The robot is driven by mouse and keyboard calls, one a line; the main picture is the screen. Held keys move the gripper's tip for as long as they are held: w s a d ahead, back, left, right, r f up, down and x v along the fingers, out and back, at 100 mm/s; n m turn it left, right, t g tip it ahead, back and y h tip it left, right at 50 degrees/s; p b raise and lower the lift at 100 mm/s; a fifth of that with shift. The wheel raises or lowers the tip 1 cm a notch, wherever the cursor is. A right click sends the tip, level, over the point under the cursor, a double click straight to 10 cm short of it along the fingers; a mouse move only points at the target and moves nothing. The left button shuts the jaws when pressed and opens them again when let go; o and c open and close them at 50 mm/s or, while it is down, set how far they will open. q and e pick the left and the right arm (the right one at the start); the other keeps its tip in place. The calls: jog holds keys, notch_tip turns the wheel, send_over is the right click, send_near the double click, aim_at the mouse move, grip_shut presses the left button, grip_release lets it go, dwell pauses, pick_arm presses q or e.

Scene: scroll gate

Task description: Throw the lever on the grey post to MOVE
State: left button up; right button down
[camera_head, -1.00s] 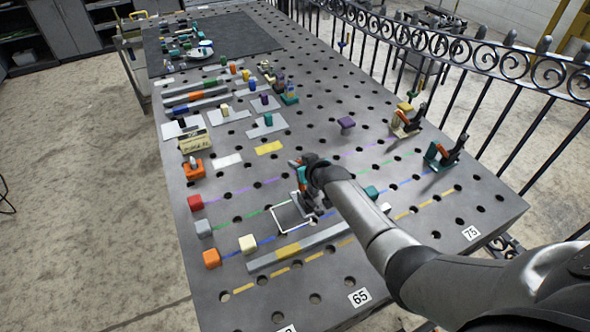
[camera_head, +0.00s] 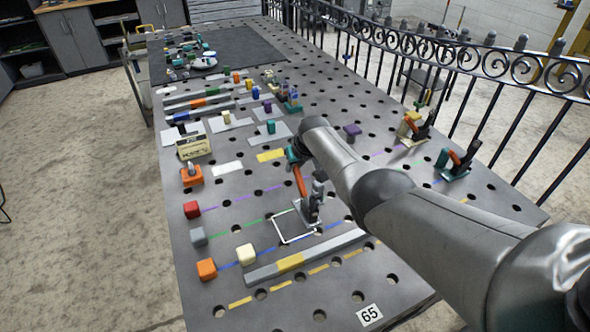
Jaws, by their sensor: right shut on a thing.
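An orange-handled lever (camera_head: 300,182) rises from a small grey mount (camera_head: 308,211) on the perforated table, beside a white square outline. The handle stands nearly upright, leaning a little left. My right gripper (camera_head: 294,156) is at the upper end of this handle and shut on it; the fingers are mostly hidden by my own arm and small in the picture. I cannot make out the word MOVE anywhere. A small yellowish sign (camera_head: 194,147) on the left has lettering too small to read. My left gripper is not in view.
Red (camera_head: 192,209), grey (camera_head: 198,236), orange (camera_head: 206,269) and cream (camera_head: 245,253) blocks stand left of the lever. A grey rail with a yellow part (camera_head: 291,262) lies in front. Orange-handled clamps (camera_head: 459,162) stand at the right, near the iron fence (camera_head: 480,61).

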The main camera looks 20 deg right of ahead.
aim_at(298, 172)
dwell(0.5)
jog(key=c, duration=0.8)
grip_release()
jog(key=shift+o, duration=0.2)
jog(key=shift+s+r+p, duration=0.15)
jog(key=shift+r+p, duration=0.35)
jog(key=shift+p, duration=0.1)
jog(key=p+v, duration=0.3)
jog(key=v, duration=0.1)
jog(key=shift+s+r+p, duration=0.1)
jog(key=shift+r+p, duration=0.05)
jog(key=shift+p, duration=0.15)
jog(key=p+v, duration=0.2)
jog(key=v, duration=0.7)
jog(key=shift+s+r, duration=0.15)
jog(key=shift+r, duration=0.2)
jog(key=shift+s+f, duration=0.1)
